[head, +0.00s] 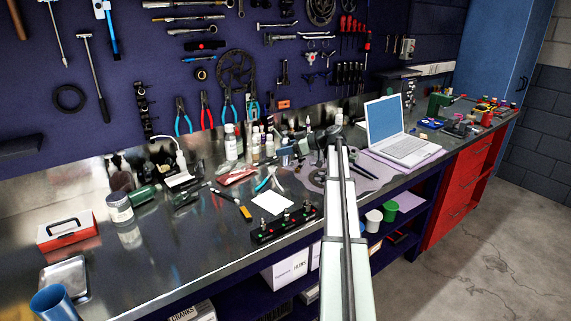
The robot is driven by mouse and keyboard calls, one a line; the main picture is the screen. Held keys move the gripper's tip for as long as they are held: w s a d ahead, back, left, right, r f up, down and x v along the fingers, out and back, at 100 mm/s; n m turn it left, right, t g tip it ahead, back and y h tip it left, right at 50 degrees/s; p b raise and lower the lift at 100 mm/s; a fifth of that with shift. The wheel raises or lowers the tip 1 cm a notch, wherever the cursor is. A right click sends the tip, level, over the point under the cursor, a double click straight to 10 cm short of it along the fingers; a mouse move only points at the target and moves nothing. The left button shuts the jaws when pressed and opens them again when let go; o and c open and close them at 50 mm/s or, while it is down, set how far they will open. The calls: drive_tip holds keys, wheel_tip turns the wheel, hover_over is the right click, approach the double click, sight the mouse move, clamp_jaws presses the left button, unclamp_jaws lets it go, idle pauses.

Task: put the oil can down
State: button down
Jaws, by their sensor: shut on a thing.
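My arm reaches from the bottom of the head view, up and away over the workbench (165,255). My gripper (334,131) is at its dark far end, above the back middle of the bench, left of the laptop. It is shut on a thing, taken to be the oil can. The fingers and the can's shape are too small and too hidden by the arm to make out. I cannot tell whether the can touches the bench top.
An open laptop (385,121) stands right of my gripper. Bottles (230,142) stand to its left, with pliers and a white card (272,202) nearer. A red box (67,231) and blue cup (54,303) are at far left. Bare metal shows at front left.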

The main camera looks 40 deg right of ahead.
sight(286, 161)
drive_tip(key=shift+f, duration=2.7)
drive_tip(key=shift+f, duration=0.1)
drive_tip(key=shift+c, duration=2.2)
unclamp_jaws()
drive_tip(key=v, duration=1.2)
